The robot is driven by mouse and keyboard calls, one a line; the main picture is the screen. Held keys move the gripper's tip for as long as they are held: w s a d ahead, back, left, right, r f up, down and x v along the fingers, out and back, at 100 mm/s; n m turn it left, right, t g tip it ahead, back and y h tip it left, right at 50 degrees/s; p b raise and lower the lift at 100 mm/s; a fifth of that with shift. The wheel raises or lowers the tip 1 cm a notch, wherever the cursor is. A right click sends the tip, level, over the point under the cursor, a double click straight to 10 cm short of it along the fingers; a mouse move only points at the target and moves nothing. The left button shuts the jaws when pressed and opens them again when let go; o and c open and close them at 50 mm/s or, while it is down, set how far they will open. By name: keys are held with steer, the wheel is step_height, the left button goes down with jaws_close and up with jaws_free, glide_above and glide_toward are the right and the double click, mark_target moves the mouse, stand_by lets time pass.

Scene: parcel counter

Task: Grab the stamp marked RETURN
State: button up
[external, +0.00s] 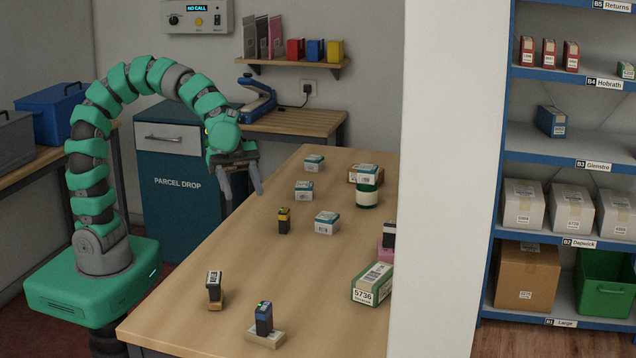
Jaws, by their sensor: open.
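Several stamp-like objects stand on the wooden counter (190,318); any RETURN marking is too small to read. A dark one with a white label and an orange-brown foot (214,288) stands at the front left. A dark blue one with a green spot on top (264,318) is on a pale block (266,338) at the front. A small black and yellow one (284,220) stands mid-counter. A dark one with a pale top (389,235) is above a pink block, partly hidden by the white wall. My gripper (245,194) is open and empty, pointing down above the counter's left edge.
Small white-and-teal boxes (326,223), a green and white roll (367,194) and a parcel marked 5736 (372,284) occupy the counter's middle and right. A white wall (445,180) hides its right side. The left-centre surface is clear.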

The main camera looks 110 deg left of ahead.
steer(key=s+d+f+m+g+h+b, duration=0.1)
steer(key=d+f, duration=0.1)
steer(key=f, duration=0.1)
steer(key=s+d+f+m+h+b, duration=0.1)
steer(key=d+f, duration=0.1)
steer(key=f, duration=0.1)
steer(key=s+d+f+m+g+h+b, duration=0.1)
steer(key=d+f+m+b, duration=0.1)
steer(key=d+f, duration=0.1)
steer(key=shift+s+f+g+h, duration=0.3)
steer(key=shift+s+h, duration=0.1)
glide_toward(213, 286)
steer(key=d+f, duration=0.2)
steer(key=f, duration=0.1)
steer(key=shift+w+d+b, duration=0.2)
steer(key=shift+d+b, duration=0.1)
steer(key=shift+b, duration=0.1)
steer(key=shift+w+b+x, duration=0.1)
steer(key=shift+b+x, duration=0.25)
steer(key=shift+x, duration=1.1)
steer(key=shift+w+b+x, duration=0.15)
steer(key=shift+b+x, duration=0.2)
steer(key=shift+x, duration=1.1)
steer(key=shift+r, duration=0.1)
steer(key=c, duration=1.1)
